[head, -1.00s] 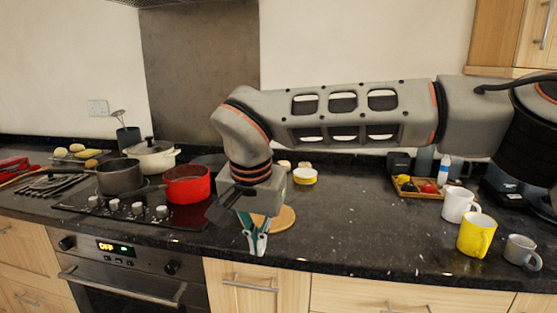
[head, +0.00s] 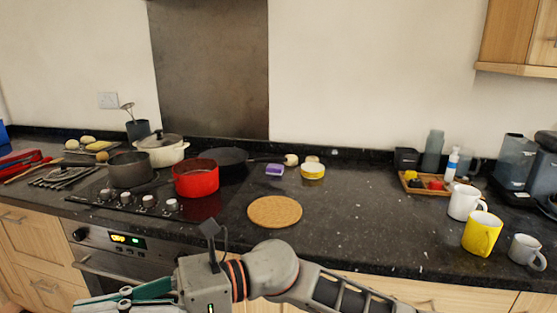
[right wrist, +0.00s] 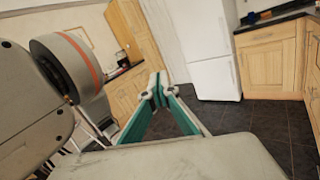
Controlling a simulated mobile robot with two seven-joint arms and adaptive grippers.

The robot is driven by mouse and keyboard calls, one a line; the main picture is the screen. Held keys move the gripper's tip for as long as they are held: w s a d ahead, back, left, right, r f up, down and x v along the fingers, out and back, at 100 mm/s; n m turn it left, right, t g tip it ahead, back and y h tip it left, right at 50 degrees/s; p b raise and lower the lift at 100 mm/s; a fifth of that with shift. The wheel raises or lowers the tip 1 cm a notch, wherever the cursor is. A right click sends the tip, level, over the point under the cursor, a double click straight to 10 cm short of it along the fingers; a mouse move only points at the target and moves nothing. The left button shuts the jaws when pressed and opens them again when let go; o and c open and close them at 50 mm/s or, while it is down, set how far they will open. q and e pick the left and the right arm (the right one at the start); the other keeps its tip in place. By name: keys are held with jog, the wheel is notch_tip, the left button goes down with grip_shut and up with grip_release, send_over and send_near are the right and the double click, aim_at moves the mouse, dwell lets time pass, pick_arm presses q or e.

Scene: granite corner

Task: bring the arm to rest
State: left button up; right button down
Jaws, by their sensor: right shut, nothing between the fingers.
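My right arm comes in from the lower right of the head view and lies low in front of the worktop's front edge. Its right gripper (head: 88,303) is at the lower left of that view, in front of the oven, with its teal fingers pointing left and partly cut off by the bottom edge. In the right wrist view the fingers (right wrist: 158,88) meet at their tips with nothing between them. They face open room with the floor behind. My left gripper is in neither view.
On the dark worktop are a red pot (head: 196,180), a grey pan (head: 130,170), a round cork mat (head: 274,211) and a yellow mug (head: 482,234). The oven (head: 120,262) is close behind the gripper. The right wrist view shows a white fridge (right wrist: 211,62) and clear floor (right wrist: 265,125).

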jog(key=w+d+f+m+t+y+p, duration=0.1)
jog(key=w+d+m+t+y, duration=0.25)
jog(key=w+m+t, duration=0.55)
jog(key=w+d+m+t+y, duration=0.3)
jog(key=d+m+t, duration=0.25)
jog(key=m, duration=0.65)
jog(key=w+d+f+m+t+h, duration=0.3)
jog(key=d+f+m+t+h, duration=0.25)
jog(key=f+m, duration=0.3)
jog(key=w+d+f+m+t+h, duration=0.3)
jog(key=d+f+m+t+h, duration=0.2)
jog(key=d+f+m, duration=0.3)
jog(key=s+d+f+m+g+h+p, duration=0.1)
jog(key=s+d+f+m+h, duration=0.25)
jog(key=d+f+m, duration=0.35)
jog(key=s+d+f+m+g+h+p, duration=0.1)
jog(key=s+d+f+m+h, duration=0.3)
jog(key=f, duration=0.6)
jog(key=s+d+f+m+g+h, duration=0.3)
jog(key=s+d+f+m+g, duration=0.1)
jog(key=s+d+f, duration=0.6)
jog(key=shift+s+d+f, duration=0.4)
jog(key=shift+s+f, duration=0.1)
jog(key=shift+s, duration=0.45)
